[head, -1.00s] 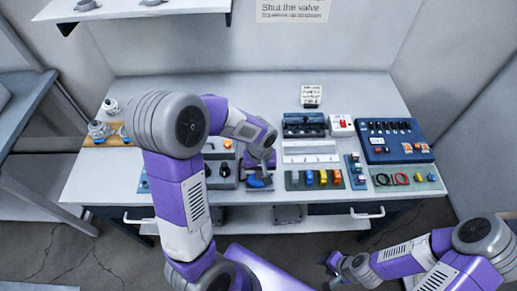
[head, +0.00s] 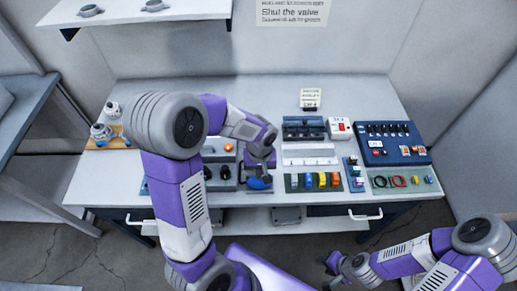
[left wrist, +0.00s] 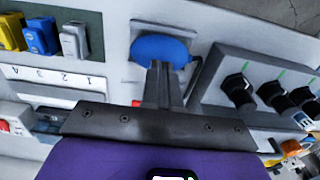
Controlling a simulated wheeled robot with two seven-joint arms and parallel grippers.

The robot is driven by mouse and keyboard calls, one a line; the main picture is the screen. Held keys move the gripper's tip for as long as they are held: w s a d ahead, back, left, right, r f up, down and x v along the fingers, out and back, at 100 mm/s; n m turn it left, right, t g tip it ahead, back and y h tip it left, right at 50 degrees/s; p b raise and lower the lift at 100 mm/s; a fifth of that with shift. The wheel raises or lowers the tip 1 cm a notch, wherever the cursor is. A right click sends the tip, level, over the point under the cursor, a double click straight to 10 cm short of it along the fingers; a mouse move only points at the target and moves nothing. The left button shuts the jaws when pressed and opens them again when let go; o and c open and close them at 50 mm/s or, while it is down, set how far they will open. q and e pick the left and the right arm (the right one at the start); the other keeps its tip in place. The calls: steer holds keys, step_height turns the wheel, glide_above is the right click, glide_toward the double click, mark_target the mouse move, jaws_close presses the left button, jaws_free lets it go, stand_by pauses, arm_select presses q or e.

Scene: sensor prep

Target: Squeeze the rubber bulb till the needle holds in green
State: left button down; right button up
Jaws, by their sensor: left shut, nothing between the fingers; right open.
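The rubber bulb (head: 260,183) is blue and sits near the front edge of the bench. It also shows in the left wrist view as a blue oval (left wrist: 158,47) on a pale base. My left gripper (head: 261,168) is above it; in the left wrist view its fingers (left wrist: 160,68) are shut, empty, and overlap the bulb's near edge. I cannot tell whether they touch it. No gauge needle or green zone can be made out; my left arm covers part of that area. My right gripper (head: 329,266) is open and empty, low in front of the bench.
A grey box with black knobs (left wrist: 271,92) stands beside the bulb. A green mat with coloured blocks (head: 316,183) lies to its right in the head view. Farther right is a blue panel (head: 393,143). The bench's back middle (head: 255,95) is mostly clear.

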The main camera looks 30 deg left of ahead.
arm_select(q)
steer(key=shift+r+p, duration=1.45)
steer(key=shift+r, duration=0.7)
steer(key=shift+f, duration=0.15)
